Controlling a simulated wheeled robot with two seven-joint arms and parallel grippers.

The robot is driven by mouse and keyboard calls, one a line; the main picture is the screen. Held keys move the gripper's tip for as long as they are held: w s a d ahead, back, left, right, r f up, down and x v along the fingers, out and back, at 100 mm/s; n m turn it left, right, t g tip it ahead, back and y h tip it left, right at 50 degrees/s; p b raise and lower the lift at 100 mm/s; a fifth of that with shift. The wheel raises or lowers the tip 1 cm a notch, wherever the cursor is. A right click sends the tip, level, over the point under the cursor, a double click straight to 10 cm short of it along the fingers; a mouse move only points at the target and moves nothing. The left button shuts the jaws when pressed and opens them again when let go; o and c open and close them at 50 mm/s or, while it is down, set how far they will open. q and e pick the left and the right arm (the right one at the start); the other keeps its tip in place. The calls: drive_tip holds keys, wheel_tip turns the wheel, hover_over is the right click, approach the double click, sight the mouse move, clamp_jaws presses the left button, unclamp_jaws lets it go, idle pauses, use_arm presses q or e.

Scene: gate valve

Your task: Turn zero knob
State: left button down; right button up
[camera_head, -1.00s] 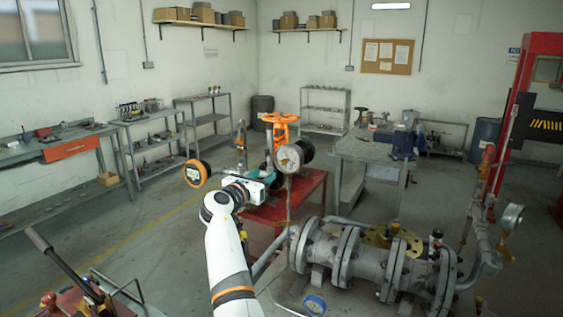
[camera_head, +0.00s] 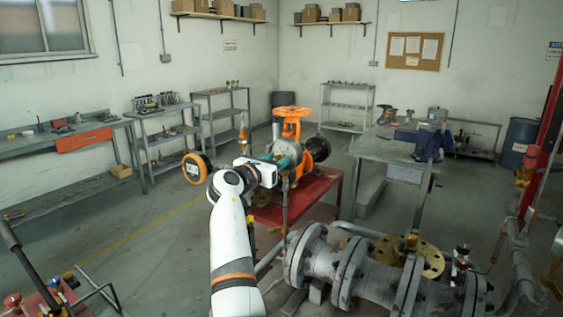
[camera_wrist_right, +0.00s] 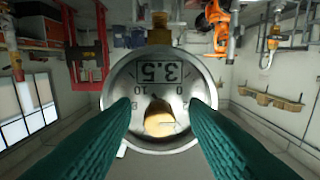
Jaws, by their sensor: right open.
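A round silver gauge (camera_wrist_right: 160,70) faces the right wrist camera, its "3.5" window and small figures upside down. A tan round part (camera_wrist_right: 159,119), perhaps the zero knob, stands out at the middle of its face. My right gripper (camera_wrist_right: 159,104) is open, its two green fingers on either side of this part with gaps visible; I see no contact. In the head view the right gripper (camera_head: 288,155) reaches the gauge, which is mostly hidden behind it. My left gripper is not in view.
Grey flanged pipework (camera_head: 345,272) fills the lower right. Open floor lies to the left.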

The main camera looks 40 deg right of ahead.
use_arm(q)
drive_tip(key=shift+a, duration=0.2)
use_arm(e)
drive_tip(key=shift+s+a+r, duration=0.1)
drive_tip(key=shift+a+r, duration=0.05)
drive_tip(key=shift+a, duration=0.1)
clamp_jaws()
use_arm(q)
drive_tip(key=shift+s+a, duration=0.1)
use_arm(e)
drive_tip(key=shift+d+m, duration=0.1)
drive_tip(key=shift+m, duration=1.3)
drive_tip(key=m, duration=0.2)
drive_tip(key=shift+s+m, duration=0.1)
drive_tip(key=shift+m, duration=0.2)
drive_tip(key=m+b, duration=0.1)
drive_tip(key=m, duration=0.2)
drive_tip(key=shift+m+b, duration=0.3)
drive_tip(key=shift+b, duration=0.1)
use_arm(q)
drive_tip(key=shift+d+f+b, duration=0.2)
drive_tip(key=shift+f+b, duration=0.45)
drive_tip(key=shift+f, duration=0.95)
use_arm(e)
drive_tip(key=shift+m, duration=1.4)
